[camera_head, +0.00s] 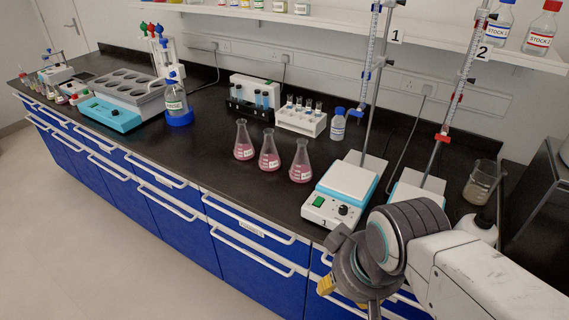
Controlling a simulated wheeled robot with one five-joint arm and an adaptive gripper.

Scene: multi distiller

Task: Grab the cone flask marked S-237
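Three cone flasks with pink liquid stand upright in a row on the black bench: a left flask (243,148), a middle flask (269,157) and a right flask (300,170). Each has a small white label, too small to read, so I cannot tell which is S-237. My gripper (348,294) is at the bottom, in front of the bench edge, below and right of the flasks and apart from them. It is partly cut off by the frame, and its fingers do not show clearly enough to tell open from shut.
A white stirrer hot plate (335,196) stands right of the flasks, with burette stands behind. Test tube racks (300,119) and a small blue-capped bottle (338,127) are behind the flasks. A beaker (480,186) is far right. The bench in front of the flasks (215,165) is clear.

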